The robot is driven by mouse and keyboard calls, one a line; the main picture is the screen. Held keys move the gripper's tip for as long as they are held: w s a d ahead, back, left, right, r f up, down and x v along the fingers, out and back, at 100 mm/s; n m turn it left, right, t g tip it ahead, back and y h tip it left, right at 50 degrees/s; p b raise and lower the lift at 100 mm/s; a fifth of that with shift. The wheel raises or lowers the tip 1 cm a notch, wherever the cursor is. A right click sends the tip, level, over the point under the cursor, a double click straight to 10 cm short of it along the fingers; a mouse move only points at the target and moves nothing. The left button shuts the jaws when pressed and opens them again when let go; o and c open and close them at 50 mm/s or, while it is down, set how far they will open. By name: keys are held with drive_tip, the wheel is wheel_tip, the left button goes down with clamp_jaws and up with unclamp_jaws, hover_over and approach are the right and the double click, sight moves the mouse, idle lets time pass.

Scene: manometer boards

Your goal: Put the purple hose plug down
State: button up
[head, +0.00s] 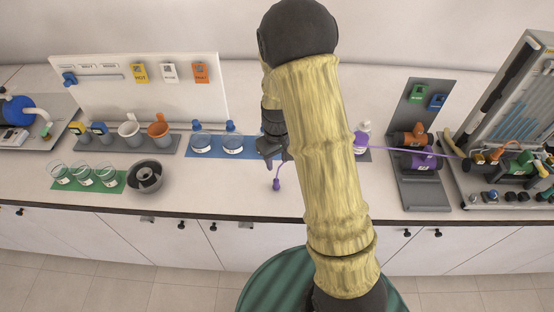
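The purple hose plug (277,186) shows on or just above the bare counter, near its front edge. A short stretch of thin purple hose runs up from it towards my gripper (270,158). My gripper points down, just above and behind the plug in the picture, and the plug's body shows clear below the fingers. The fingers are small and dark, so I cannot tell whether they are open or shut, or whether they touch the hose. The purple hose (400,150) shows again right of my arm, running towards the board at the far right.
A blue mat (190,150) with two flasks lies left of my gripper. A green mat (120,187) with several glass dishes and a dark round pot (146,177) stand further left. A stand with a purple pump (420,160) is at right. Counter around the plug is clear.

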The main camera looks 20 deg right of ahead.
idle(0.4)
drive_tip(key=s+r+m+t, duration=0.2)
drive_tip(key=s+r+m, duration=0.1)
drive_tip(key=s+r, duration=0.9)
drive_tip(key=shift+s+r+m+t, duration=0.3)
drive_tip(key=shift+s+r, duration=0.1)
drive_tip(key=shift+s, duration=0.7)
drive_tip(key=shift+s+b+x, duration=0.2)
drive_tip(key=shift+b+x, duration=0.75)
drive_tip(key=shift+b, duration=0.05)
drive_tip(key=shift+c, duration=0.2)
